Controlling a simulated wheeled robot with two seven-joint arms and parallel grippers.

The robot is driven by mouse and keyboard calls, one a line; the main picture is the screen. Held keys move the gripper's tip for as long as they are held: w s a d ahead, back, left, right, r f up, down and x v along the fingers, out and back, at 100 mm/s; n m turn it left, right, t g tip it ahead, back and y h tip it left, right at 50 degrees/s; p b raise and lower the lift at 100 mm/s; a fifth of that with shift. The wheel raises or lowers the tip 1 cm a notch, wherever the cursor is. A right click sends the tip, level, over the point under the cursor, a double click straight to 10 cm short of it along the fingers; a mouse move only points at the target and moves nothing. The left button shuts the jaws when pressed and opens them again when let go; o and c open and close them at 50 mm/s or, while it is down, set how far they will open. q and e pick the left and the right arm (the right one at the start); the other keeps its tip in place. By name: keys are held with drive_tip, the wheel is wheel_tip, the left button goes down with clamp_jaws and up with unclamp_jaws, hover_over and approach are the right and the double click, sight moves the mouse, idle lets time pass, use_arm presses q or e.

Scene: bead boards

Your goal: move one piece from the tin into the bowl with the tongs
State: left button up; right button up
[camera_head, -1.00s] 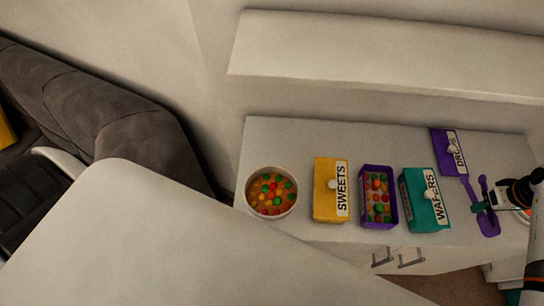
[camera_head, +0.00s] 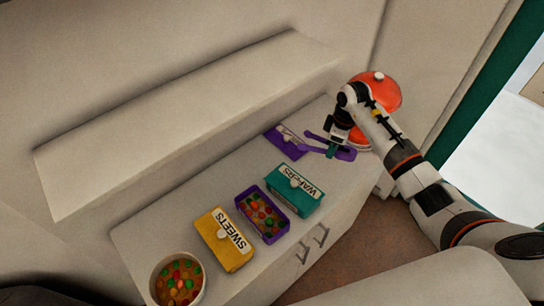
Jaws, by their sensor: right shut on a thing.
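The tin (camera_head: 240,203) is an open purple box holding several coloured pieces, between the yellow and teal boxes on the counter. The bowl (camera_head: 154,283) is white, with several coloured pieces inside, at the counter's near left end. The purple tongs (camera_head: 314,136) lie at the far right part of the counter, partly hidden by my gripper. My right gripper (camera_head: 333,146) is at the tongs and shut on them, well to the right of the tin; its fingertips are small and hard to make out. My left gripper is not in view.
A yellow SWEETS box (camera_head: 222,240) and teal WAFERS box (camera_head: 293,191) stand closed beside the tin. A purple lid labelled DROPS (camera_head: 286,143) lies behind the WAFERS box. A red lidded thing (camera_head: 380,90) is behind my right arm. A white ledge (camera_head: 190,120) runs above the counter.

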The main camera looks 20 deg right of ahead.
sight(315, 147)
drive_tip(key=a+r+n, duration=0.1)
drive_tip(key=n, duration=0.3)
drive_tip(key=w+a+r+n+b, duration=0.1)
drive_tip(key=a+n, duration=0.1)
drive_tip(key=n, duration=0.2)
drive_tip(key=a+r+n+g+b, duration=0.1)
drive_tip(key=a+r+n, duration=0.1)
drive_tip(key=n, duration=0.2)
drive_tip(key=shift+w+a+n, duration=0.1)
drive_tip(key=shift+w+n, duration=0.05)
drive_tip(key=shift+n, duration=0.25)
drive_tip(key=s+a+r+m+b, duration=0.1)
drive_tip(key=s+a+m+b, duration=0.3)
drive_tip(key=s+m, duration=0.3)
drive_tip(key=s+a+r+m+t+h+b, duration=0.1)
drive_tip(key=s+a+m+b, duration=0.4)
drive_tip(key=m, duration=1)
drive_tip(key=shift+s+a+r+m, duration=0.3)
drive_tip(key=shift+s+a+r, duration=0.25)
drive_tip(key=shift+s+a, duration=0.55)
